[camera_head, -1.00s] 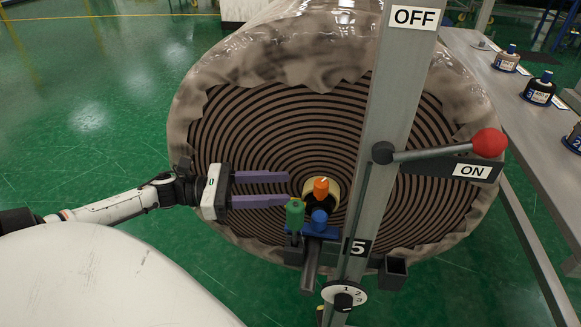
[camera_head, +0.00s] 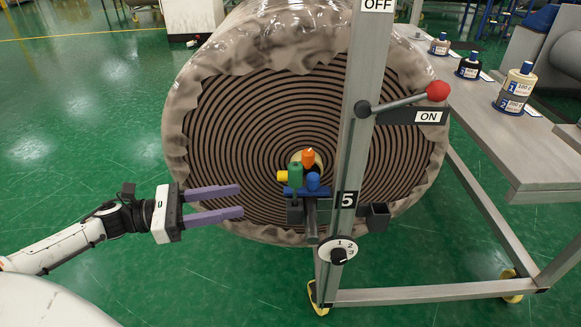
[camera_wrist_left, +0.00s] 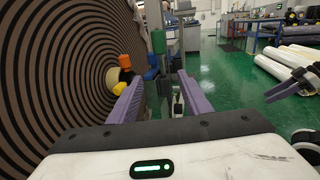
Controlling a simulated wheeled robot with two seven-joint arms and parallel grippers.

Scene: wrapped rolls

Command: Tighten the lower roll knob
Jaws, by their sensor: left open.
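A cluster of coloured knobs sits in front of the wrapped roll's (camera_head: 240,120) core: orange (camera_head: 308,158), green (camera_head: 295,173), blue (camera_head: 313,181) and yellow (camera_head: 283,176). A black knob on a white 1-2-3 dial (camera_head: 339,250) is lower on the grey post (camera_head: 357,85). I cannot tell which is the lower roll knob. My left gripper (camera_head: 240,200) is open and empty, left of the cluster and apart from it. In the left wrist view, orange (camera_wrist_left: 125,61), yellow (camera_wrist_left: 119,89) and green (camera_wrist_left: 158,42) parts show beyond its fingers. Purple fingers, seemingly my right gripper's (camera_wrist_left: 288,86), show at the right edge.
A red-ended lever (camera_head: 400,101) sticks out right from the post near the ON label. A grey table (camera_head: 480,120) with several labelled spools stands at right. An open dark box (camera_head: 377,215) is beside the post. Green floor is clear at left.

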